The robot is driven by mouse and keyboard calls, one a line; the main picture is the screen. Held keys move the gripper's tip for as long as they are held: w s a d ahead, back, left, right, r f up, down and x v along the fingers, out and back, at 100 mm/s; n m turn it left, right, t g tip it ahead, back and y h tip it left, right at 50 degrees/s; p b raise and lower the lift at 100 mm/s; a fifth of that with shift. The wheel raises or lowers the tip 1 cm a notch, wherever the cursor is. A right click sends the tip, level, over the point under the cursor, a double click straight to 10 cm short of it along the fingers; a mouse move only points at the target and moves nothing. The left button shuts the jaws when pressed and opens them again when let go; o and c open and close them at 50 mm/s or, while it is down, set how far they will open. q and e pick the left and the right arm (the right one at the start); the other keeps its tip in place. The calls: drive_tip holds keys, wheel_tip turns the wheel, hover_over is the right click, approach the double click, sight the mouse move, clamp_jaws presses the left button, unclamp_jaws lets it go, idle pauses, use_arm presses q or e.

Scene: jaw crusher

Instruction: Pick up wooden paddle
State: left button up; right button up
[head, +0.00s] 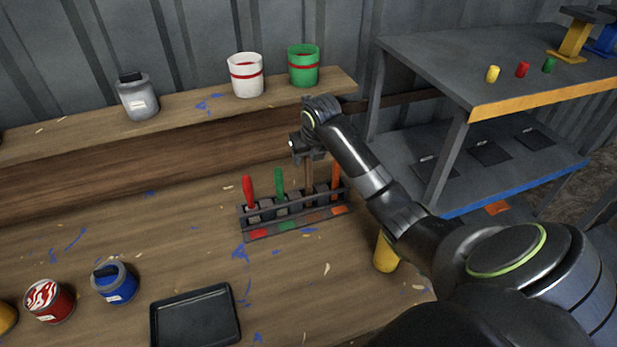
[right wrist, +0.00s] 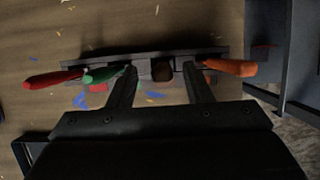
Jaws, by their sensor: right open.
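The wooden paddle (head: 309,183) stands upright in a dark rack (head: 262,236) on the workbench, its brown handle rising between the green and orange handles. My right gripper (head: 308,158) is over the rack at the top of that handle. In the right wrist view the open right gripper (right wrist: 158,76) has one finger on each side of the brown handle end (right wrist: 163,70), with gaps to both fingers. The paddle's lower part is hidden by the rack. My left gripper is not in view.
Red (head: 248,191), green (head: 279,183) and orange (head: 335,180) handled tools share the rack. A yellow cup (head: 386,254) stands right of it, beside my arm. A black tray (head: 195,318) and paint cans lie front left. A shelf behind holds white (head: 245,76) and green (head: 303,67) buckets.

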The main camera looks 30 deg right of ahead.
sight(309, 183)
drive_tip(key=shift+p+x, duration=0.35)
drive_tip(key=shift+x, duration=1.35)
drive_tip(key=shift+d, duration=0.15)
drive_tip(key=shift+c, duration=0.3)
clamp_jaws()
